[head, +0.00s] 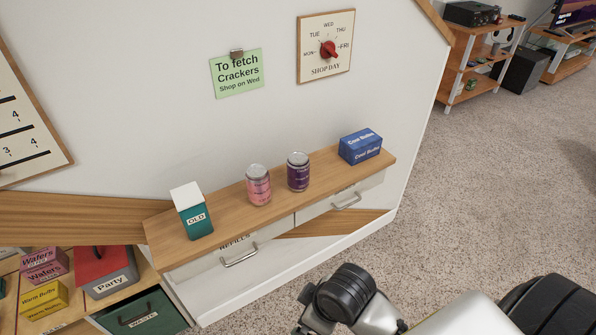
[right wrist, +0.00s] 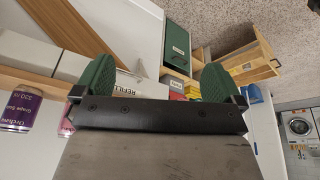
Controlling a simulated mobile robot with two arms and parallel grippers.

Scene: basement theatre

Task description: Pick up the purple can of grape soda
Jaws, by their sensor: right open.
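The purple can of grape soda (head: 298,172) stands upright on a wooden shelf (head: 225,198), just right of a pink can (head: 258,185). The can is off to the left of the fingers, outside the jaws. In the head view part of my arm is at the bottom; no gripper fingers show there. My left gripper is not in view.
A teal-and-white "OLD" carton (head: 193,212) stands at the shelf's left end and a blue box (head: 360,147) at its right end. Drawers with handles (head: 239,255) are below.

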